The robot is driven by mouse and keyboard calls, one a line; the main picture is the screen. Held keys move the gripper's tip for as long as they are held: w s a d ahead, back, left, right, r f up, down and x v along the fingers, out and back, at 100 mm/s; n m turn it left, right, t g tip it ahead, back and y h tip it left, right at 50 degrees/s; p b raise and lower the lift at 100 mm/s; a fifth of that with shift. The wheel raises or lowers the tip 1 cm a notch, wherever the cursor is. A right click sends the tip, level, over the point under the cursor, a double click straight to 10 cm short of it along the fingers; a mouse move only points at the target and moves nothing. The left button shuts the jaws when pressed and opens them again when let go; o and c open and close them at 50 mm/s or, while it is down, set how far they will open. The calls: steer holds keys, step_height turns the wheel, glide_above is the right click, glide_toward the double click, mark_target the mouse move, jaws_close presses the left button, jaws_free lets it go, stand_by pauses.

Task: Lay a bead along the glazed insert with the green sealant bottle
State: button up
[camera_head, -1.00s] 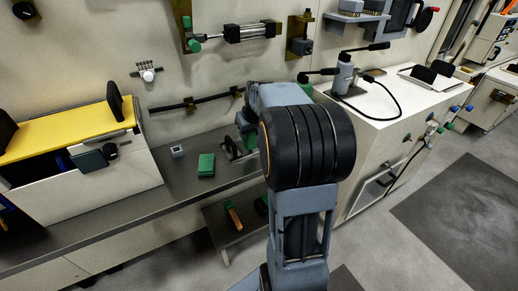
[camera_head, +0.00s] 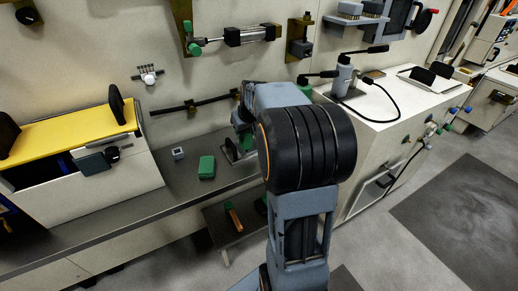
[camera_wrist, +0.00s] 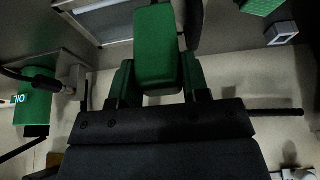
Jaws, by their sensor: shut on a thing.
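My gripper (camera_wrist: 160,62) is shut on the green sealant bottle (camera_wrist: 158,38), a green block-like body between the two fingers in the wrist view.
A green block (camera_head: 207,167) and a small grey box (camera_head: 178,153) sit on the bench (camera_head: 185,200). A green container marked OIL (camera_wrist: 35,103) is at left in the wrist view. A yellow-topped unit (camera_head: 70,138) stands left; a white cabinet (camera_head: 375,150) stands right.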

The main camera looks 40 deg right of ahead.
steer(key=shift+r, duration=0.3)
step_height(320, 180, up, 4)
steer(key=p, duration=0.3)
steer(key=shift+f, duration=0.1)
stand_by(0.5)
